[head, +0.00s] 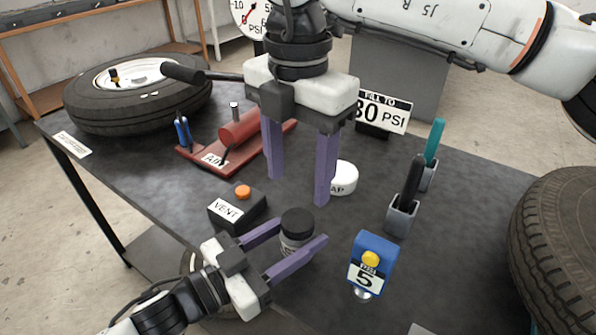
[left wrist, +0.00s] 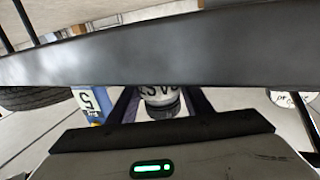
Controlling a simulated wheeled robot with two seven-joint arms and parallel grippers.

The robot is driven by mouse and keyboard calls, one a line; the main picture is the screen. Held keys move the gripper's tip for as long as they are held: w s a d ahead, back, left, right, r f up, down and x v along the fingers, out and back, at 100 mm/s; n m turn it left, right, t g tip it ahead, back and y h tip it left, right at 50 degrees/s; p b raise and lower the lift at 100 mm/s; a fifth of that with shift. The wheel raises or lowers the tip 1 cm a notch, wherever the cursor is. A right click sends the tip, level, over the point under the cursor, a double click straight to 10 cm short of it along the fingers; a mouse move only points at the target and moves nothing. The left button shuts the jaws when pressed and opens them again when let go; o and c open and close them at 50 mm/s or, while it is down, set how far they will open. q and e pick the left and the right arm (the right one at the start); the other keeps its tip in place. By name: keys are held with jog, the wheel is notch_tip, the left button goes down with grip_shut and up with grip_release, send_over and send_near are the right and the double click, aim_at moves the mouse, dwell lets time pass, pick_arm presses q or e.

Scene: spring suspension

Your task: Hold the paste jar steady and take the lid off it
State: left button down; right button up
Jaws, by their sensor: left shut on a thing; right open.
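The paste jar (head: 293,243) is a small light grey jar with a dark lid (head: 297,221) sitting on it. It stands upright near the table's front edge. My left gripper (head: 300,236) is shut on the jar's body from the front left, a finger on each side. In the left wrist view the jar's label (left wrist: 160,92) shows upside down between the fingers, partly cut off by a dark bar across the picture. My right gripper (head: 299,191) is open and empty, pointing down above and behind the lid, apart from it.
Behind are a white cap (head: 343,178), a red pump (head: 240,130) and holders with dark and teal tools (head: 402,215).

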aim_at(298, 219)
jog(key=m, duration=0.5)
jog(key=shift+m, duration=0.3)
jog(key=shift+f+m, duration=0.1)
jog(key=shift+m, duration=0.9)
jog(key=shift+f, duration=3.9)
